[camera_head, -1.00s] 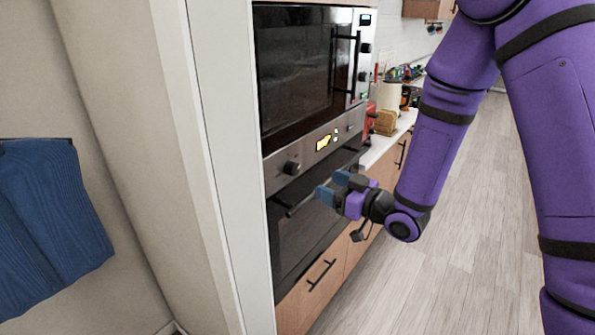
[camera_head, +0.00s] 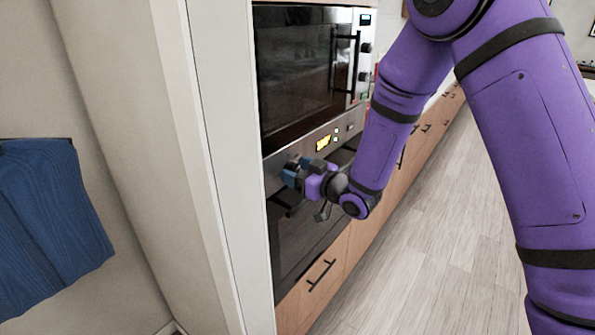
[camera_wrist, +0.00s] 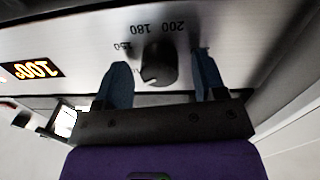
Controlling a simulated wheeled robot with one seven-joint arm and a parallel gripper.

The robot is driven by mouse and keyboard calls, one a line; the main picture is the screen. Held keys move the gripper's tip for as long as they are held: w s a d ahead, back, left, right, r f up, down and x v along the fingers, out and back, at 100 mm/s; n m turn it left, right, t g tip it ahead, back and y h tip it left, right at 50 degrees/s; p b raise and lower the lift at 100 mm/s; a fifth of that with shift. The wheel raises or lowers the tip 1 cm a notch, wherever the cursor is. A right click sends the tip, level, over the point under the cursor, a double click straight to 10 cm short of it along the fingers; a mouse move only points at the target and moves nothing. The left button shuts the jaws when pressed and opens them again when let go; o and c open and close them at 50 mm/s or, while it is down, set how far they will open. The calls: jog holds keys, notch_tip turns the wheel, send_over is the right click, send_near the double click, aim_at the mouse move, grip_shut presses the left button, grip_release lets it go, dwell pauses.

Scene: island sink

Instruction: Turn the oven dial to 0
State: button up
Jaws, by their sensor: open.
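The oven (camera_head: 300,236) is built into the cabinet, with a control panel (camera_head: 276,177) above its dark door. In the wrist view the black oven dial (camera_wrist: 159,64) sits on the steel panel, with upside-down numbers 150, 180 and 200 around it. My gripper (camera_head: 287,172) is at the panel's left part, hiding most of the dial in the head view. In the wrist view my open gripper (camera_wrist: 162,80) has one blue finger on each side of the dial, with a visible gap on both sides. Whether the fingers reach the dial's depth is unclear.
A lit display (camera_head: 324,143) is on the panel; it reads about 100° in the wrist view (camera_wrist: 32,69). A microwave (camera_head: 298,65) is above the oven. A white wall edge (camera_head: 222,150) stands close on the left. A blue towel (camera_head: 48,222) hangs beyond it. The floor (camera_head: 440,270) is clear.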

jog(key=c, duration=0.9)
jog(key=n, duration=0.5)
jog(key=shift+n, duration=0.4)
jog(key=n, duration=0.6)
jog(key=shift+f, duration=0.1)
jog(key=shift+n, duration=0.3)
jog(key=o, duration=0.9)
